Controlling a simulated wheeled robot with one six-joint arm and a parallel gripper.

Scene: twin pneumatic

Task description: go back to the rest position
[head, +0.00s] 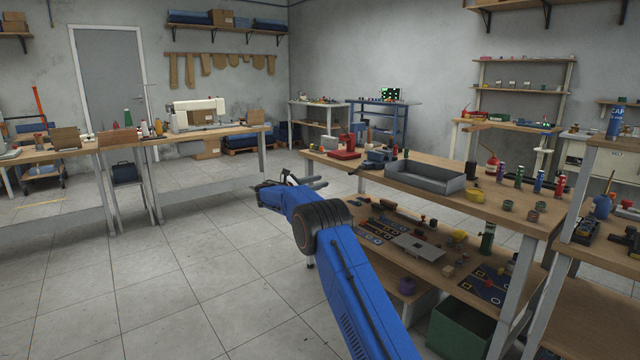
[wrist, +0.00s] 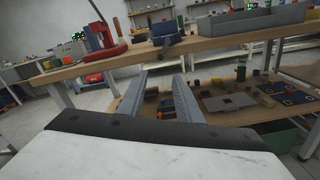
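My gripper (head: 308,182) is at the end of my blue arm, by the left end of the wooden workbench (head: 480,207). In the wrist view, my gripper (wrist: 160,80) shows two grey fingers apart with a clear gap between them. I see nothing held in the gap; the bench's front edge and lower shelf show beyond it. The fingers appear to be in front of the bench, below its top. Whether they touch the bench cannot be told.
The bench top bears a grey tray (head: 391,179), a red-based tool (head: 345,154), a blue vise (head: 378,158) and several bottles. The lower shelf (head: 440,262) holds many small parts. A green bin (head: 458,330) stands below. The tiled floor (head: 200,285) to the left is clear.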

